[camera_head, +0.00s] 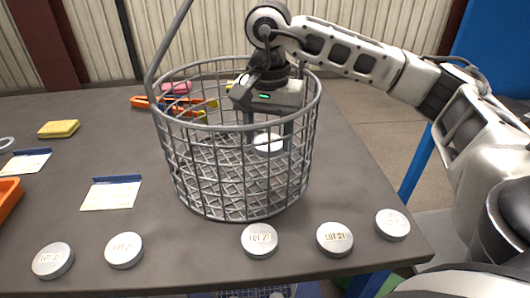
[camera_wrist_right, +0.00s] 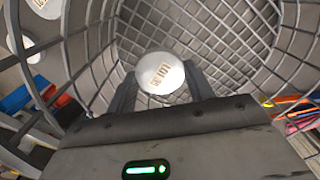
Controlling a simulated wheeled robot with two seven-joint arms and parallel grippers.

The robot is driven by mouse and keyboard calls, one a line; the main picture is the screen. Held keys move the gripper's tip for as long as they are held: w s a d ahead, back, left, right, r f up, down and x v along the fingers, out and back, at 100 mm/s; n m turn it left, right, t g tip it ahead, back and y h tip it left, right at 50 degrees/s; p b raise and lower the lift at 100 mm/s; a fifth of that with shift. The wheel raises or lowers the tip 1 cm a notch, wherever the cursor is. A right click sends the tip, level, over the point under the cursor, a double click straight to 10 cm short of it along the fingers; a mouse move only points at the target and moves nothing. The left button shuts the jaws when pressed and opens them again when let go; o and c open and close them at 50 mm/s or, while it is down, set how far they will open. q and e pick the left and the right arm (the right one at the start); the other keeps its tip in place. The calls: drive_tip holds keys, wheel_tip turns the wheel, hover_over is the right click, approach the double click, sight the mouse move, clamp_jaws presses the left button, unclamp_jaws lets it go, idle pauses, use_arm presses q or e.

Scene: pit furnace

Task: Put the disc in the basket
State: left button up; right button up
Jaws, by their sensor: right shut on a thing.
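A wire basket (camera_head: 181,168) of grey metal stands on the dark table with its tall handle raised at the left. My right gripper (camera_head: 268,140) reaches down through the open top, inside the basket wall. It is shut on a silver disc (camera_head: 268,143), held above the mesh floor. The wrist view shows the disc (camera_wrist_right: 160,78) with stamped lettering between the two fingers (camera_wrist_right: 160,88), and the basket mesh (camera_wrist_right: 225,50) around and beyond it. My left gripper is in neither view.
Several similar discs lie along the table's front edge, such as one (camera_head: 259,241) before the basket and one (camera_head: 393,225) by the right corner. Cards (camera_head: 112,194), a yellow sponge (camera_head: 59,129) and an orange bin (camera_head: 8,201) are at left. Orange-handled tools (camera_head: 146,102) lie behind the basket.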

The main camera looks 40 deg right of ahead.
drive_tip(key=shift+f, duration=2)
drive_tip(key=shift+f+b, duration=0.5)
drive_tip(key=shift+b, duration=0.1)
drive_tip(key=shift+f, duration=0.1)
drive_tip(key=o, duration=1.2)
